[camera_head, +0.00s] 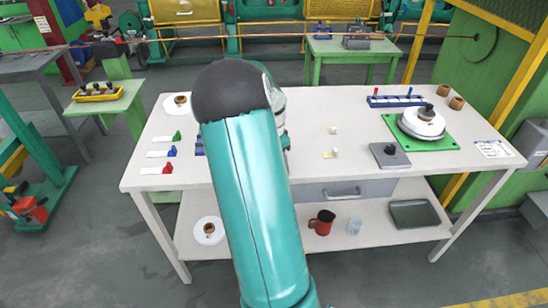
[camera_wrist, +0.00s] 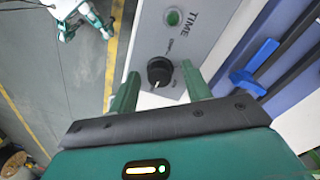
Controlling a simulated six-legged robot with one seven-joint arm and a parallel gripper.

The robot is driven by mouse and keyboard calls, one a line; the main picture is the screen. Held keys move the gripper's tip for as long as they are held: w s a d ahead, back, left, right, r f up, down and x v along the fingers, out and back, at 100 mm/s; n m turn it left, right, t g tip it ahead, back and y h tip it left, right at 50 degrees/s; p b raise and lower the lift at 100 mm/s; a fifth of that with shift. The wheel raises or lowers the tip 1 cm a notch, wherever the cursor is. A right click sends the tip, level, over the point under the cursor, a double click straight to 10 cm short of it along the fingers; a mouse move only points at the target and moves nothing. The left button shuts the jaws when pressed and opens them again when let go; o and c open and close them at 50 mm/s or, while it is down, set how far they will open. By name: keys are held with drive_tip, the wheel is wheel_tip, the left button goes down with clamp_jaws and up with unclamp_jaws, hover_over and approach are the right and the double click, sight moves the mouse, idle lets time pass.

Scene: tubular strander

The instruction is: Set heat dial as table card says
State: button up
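In the wrist view, a grey panel (camera_wrist: 186,40) carries the word TIME, a green round button or lamp (camera_wrist: 173,17) and a black dial knob (camera_wrist: 159,71) with a pale pointer mark. Small lettering by the knob is too small to read. My gripper (camera_wrist: 161,78) is open, its two green fingers on either side of the knob; contact cannot be told. No label reading heat is legible. In the head view, a printed white card (camera_head: 493,149) lies at the table's right end, its text unreadable. My arm hides the table's middle left and my gripper there.
The white table (camera_head: 330,110) also holds a grey box with a black knob (camera_head: 389,155), a white round device (camera_head: 422,122) on a green mat, a blue rack (camera_head: 397,101) and coloured clips on the left.

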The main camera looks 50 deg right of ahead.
wheel_tip(320, 180, up, 14)
drive_tip(key=shift+w, duration=0.25)
idle(0.3)
drive_tip(key=shift+f, duration=0.1)
idle(0.3)
